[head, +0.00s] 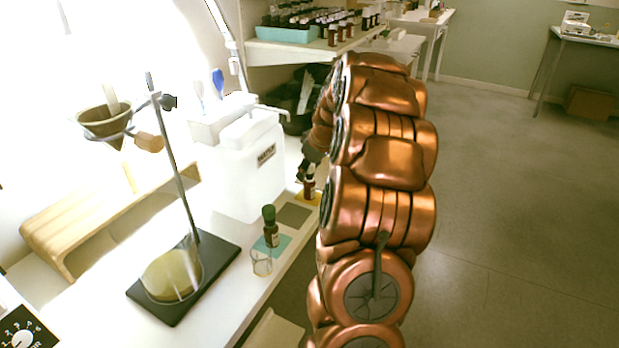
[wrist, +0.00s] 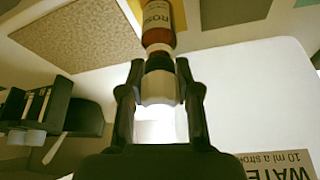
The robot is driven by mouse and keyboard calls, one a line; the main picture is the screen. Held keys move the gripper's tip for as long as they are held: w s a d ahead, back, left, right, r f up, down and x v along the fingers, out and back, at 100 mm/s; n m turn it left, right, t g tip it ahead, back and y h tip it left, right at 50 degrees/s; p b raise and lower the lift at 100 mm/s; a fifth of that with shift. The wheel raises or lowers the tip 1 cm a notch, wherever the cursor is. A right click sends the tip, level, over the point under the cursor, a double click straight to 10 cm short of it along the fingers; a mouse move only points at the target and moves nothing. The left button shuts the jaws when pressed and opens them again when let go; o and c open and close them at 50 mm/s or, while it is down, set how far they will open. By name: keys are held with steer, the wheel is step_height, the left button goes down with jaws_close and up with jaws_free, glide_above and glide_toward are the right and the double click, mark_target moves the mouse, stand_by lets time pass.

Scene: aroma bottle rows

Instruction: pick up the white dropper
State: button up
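The white dropper (wrist: 159,88) has a pale bulb and a black collar, and is seated in a brown bottle (wrist: 158,30) whose label shows the letters "ROS". In the wrist view its bulb lies between the two dark fingers of my gripper (wrist: 160,80). The fingertips are very close to its sides; I cannot tell whether they touch it. In the head view my gripper (head: 309,172) is just above the bottle (head: 310,188) on a yellow mat, and the bulb is hidden there.
A brown bottle with a green dropper (head: 270,228) stands on a teal mat, with a small glass beaker (head: 261,264) in front. A white water container (head: 252,165) is left of my gripper. A stand with a funnel (head: 105,122) is farther left. A bottle shelf (head: 275,50) is behind.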

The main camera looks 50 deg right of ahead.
steer(key=shift+c, duration=0.6)
steer(key=shift+r, duration=0.1)
step_height(320, 180, up, 10)
steer(key=shift+f, duration=0.1)
steer(key=shift+f, duration=0.15)
stand_by(0.4)
steer(key=shift+f+b, duration=0.55)
steer(key=shift+f, duration=0.3)
